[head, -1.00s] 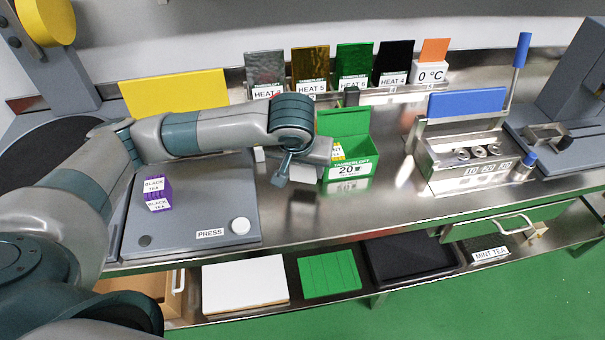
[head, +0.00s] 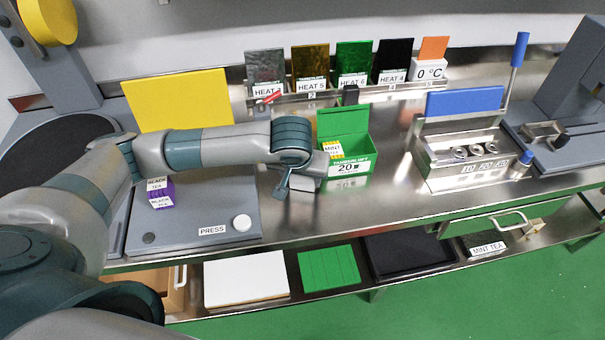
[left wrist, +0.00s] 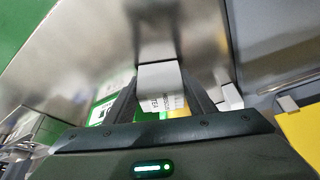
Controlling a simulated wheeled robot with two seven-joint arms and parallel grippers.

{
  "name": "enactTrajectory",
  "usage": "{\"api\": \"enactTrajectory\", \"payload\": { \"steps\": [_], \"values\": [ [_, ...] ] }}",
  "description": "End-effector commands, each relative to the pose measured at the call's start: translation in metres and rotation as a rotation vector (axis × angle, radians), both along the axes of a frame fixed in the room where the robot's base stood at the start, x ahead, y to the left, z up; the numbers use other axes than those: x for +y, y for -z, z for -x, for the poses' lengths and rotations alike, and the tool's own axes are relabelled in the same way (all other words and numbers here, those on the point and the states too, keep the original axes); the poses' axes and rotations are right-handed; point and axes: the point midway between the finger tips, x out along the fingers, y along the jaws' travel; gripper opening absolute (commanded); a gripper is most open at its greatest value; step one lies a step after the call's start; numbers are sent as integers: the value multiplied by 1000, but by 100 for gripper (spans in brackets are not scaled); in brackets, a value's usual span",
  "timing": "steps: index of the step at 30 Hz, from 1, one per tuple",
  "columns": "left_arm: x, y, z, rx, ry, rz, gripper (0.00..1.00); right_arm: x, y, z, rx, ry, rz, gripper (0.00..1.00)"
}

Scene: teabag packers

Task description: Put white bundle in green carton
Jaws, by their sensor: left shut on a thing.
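My left gripper (head: 318,166) is low beside the left side of the green carton (head: 350,182) in the head view. Its fingers are mostly hidden behind my wrist there. In the left wrist view the gripper (left wrist: 160,98) is shut on a white bundle (left wrist: 158,78), a small block with dark print that seems to read TEA. The carton is open, with its lid up, and a yellow-and-white bundle labelled MINT TEA (head: 332,149) shows at its left. Part of the carton also shows at the left wrist view's left (left wrist: 103,110). My right gripper is not in view.
A purple BLACK TEA bundle (head: 160,194) sits on the grey press plate (head: 185,222) at left. A slotted rack (head: 330,97) with coloured sheets stands behind the carton. A metal station (head: 470,160) stands to its right. The counter in front of the carton is clear.

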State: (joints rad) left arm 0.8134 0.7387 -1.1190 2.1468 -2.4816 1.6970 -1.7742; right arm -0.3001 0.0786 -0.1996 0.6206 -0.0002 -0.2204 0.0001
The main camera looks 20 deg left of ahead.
Motion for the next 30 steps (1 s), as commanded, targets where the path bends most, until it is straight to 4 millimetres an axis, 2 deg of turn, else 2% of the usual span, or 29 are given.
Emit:
{"api": "enactTrajectory", "payload": {
  "steps": [10, 11, 12, 13, 27, 30],
  "values": [
    [0, 4, 0, -1, 0, 0, 24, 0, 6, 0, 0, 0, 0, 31],
    [0, 2, 0, -1, 0, 0, 57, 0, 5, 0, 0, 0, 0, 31],
    [0, 2, 0, 0, 0, 0, 66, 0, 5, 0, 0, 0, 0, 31],
    [0, 2, 0, 0, 0, 0, 68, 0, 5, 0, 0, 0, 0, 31],
    [0, -2, 0, 0, 0, 0, 68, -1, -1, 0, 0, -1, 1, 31],
    [-1, -7, 2, -2, 2, 1, 68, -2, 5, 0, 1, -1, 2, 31]
  ]
}}
